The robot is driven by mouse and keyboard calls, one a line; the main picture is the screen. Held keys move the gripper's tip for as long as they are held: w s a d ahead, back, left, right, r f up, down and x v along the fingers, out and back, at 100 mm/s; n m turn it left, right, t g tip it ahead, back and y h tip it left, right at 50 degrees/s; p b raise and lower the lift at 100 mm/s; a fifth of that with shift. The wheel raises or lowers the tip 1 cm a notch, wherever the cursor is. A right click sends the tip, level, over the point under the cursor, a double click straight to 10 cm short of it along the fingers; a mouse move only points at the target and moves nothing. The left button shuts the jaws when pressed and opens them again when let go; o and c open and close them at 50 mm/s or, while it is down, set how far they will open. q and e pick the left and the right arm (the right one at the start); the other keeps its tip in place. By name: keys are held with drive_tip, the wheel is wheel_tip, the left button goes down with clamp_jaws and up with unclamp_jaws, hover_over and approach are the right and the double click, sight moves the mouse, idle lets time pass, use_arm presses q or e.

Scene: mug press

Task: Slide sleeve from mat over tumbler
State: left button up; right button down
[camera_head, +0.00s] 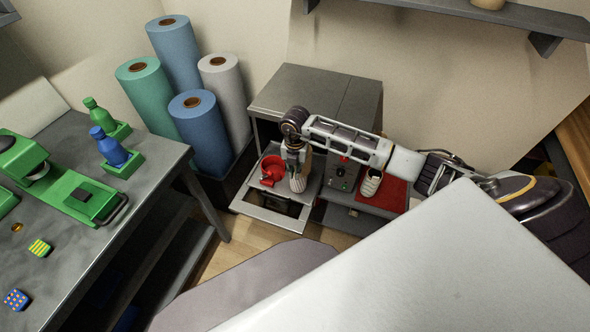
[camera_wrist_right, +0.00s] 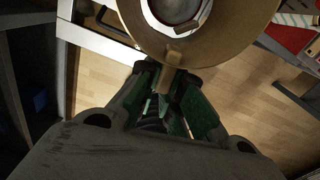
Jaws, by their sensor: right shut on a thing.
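My right gripper (camera_head: 297,166) points down over the pulled-out grey tray. In the right wrist view its green-padded fingers (camera_wrist_right: 168,82) are shut on the tab of a tan ring-shaped sleeve (camera_wrist_right: 212,47). Through the sleeve's opening a pale rim with a dark grey inside, likely the tumbler's (camera_wrist_right: 178,12), shows. In the head view a pale, ribbed tumbler (camera_head: 298,184) stands directly under the gripper, on the tray. How far the sleeve surrounds the tumbler cannot be told. The red mat (camera_head: 396,195) lies to the right. My left gripper is not in view.
A red fixture (camera_head: 271,170) sits left of the tumbler. A control box (camera_head: 342,173) stands to the right, then a white striped cup (camera_head: 371,182) on the mat. The grey cabinet (camera_head: 315,95) rises behind. A bench (camera_head: 140,210) with green equipment stands at left.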

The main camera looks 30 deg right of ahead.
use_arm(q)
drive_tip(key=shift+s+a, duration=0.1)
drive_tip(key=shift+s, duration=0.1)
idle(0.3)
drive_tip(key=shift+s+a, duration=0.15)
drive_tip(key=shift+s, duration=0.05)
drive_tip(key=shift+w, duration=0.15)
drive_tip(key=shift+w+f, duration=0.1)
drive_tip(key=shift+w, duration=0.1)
use_arm(e)
drive_tip(key=shift+f, duration=0.15)
use_arm(q)
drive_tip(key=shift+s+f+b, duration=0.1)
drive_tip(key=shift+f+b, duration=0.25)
drive_tip(key=shift+b, duration=0.1)
use_arm(e)
drive_tip(key=shift+f, duration=0.55)
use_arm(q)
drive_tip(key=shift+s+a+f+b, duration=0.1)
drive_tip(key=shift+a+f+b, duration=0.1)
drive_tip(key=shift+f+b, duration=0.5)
use_arm(e)
drive_tip(key=shift+f, duration=1.15)
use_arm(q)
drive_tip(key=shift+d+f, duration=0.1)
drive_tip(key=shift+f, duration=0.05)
use_arm(e)
drive_tip(key=shift+f, duration=0.15)
